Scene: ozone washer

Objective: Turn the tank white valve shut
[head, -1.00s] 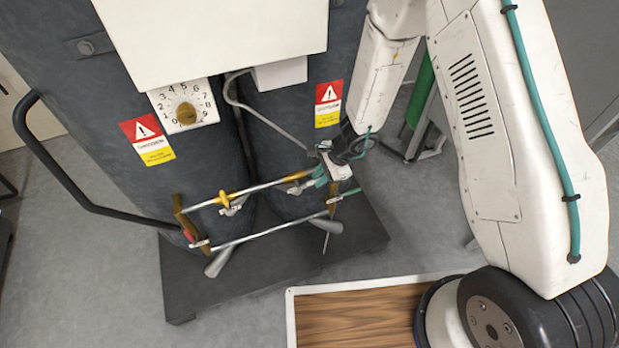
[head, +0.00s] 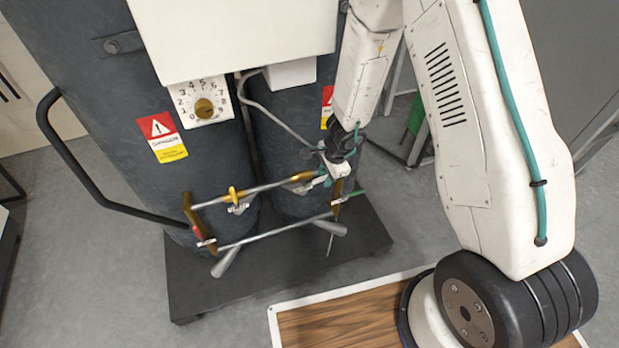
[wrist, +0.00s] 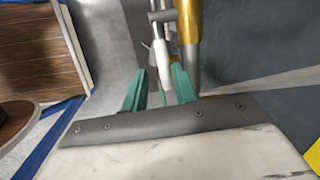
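In the head view my gripper (head: 322,180) is at the right end of the upper pipe (head: 265,187), in front of the dark tanks. The wrist view shows its two teal fingers (wrist: 161,82) apart, with a slim white handle (wrist: 163,62), likely the white valve, between them. I see gaps beside the handle and no clear contact. A brass-coloured pipe (wrist: 189,25) with a grey end stands just right of the handle. In the head view the white valve is hidden by my gripper. A yellow valve handle (head: 233,194) sits farther left on the upper pipe.
The tanks (head: 100,80) stand on a dark base plate (head: 200,290). A lower pipe (head: 275,230) runs below the upper one. A black handrail (head: 75,170) curves out at left. A white dial (head: 200,101) is above. A wood-topped, white-edged platform (head: 330,325) lies at front.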

